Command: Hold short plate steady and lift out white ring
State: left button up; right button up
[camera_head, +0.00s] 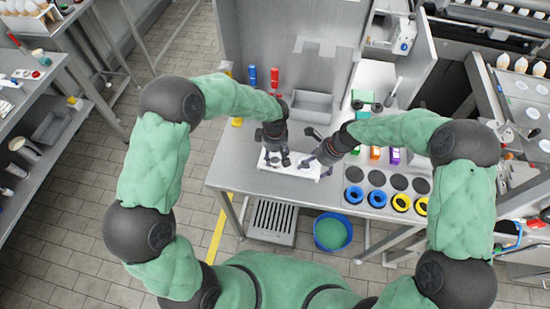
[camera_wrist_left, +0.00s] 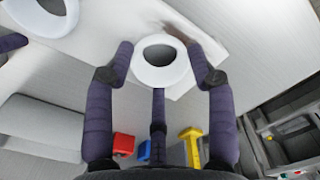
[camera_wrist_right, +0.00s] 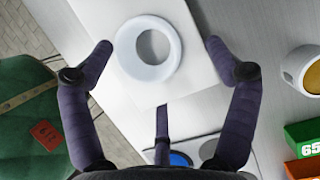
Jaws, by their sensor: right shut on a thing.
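The short plate (camera_head: 315,172) is white and lies on the steel table below both grippers. A white ring (camera_wrist_right: 128,65) sits on it in the right wrist view; a white ring (camera_wrist_left: 147,75) with a dark hole also shows in the left wrist view. My right gripper (camera_head: 307,163) is shut on the short plate (camera_wrist_right: 190,86), its fingers at the plate's two sides. My left gripper (camera_head: 285,160) is open, its fingers on either side of the ring with small gaps. The exact finger contacts are hard to see in the head view.
A second white ring (camera_wrist_left: 45,14) shows at the left wrist view's top left. Blue rings (camera_head: 354,196), yellow rings (camera_head: 401,203) and dark discs stand right of the plate.

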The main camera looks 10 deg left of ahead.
pick_arm(q)
jog(key=shift+r, duration=0.1)
pick_arm(e)
jog(key=shift+s+f, duration=0.2)
pick_arm(q)
jog(key=shift+r, duration=2.35)
pick_arm(e)
jog(key=o, duration=1.1)
jog(key=shift+o, duration=0.2)
jog(key=shift+w, duration=0.1)
jog(key=shift+r, duration=0.2)
jog(key=shift+w+d+r, duration=0.1)
jog(key=shift+d+r, duration=0.05)
jog(key=shift+r, duration=0.1)
jog(key=v, duration=1.1)
jog(key=shift+r, duration=0.1)
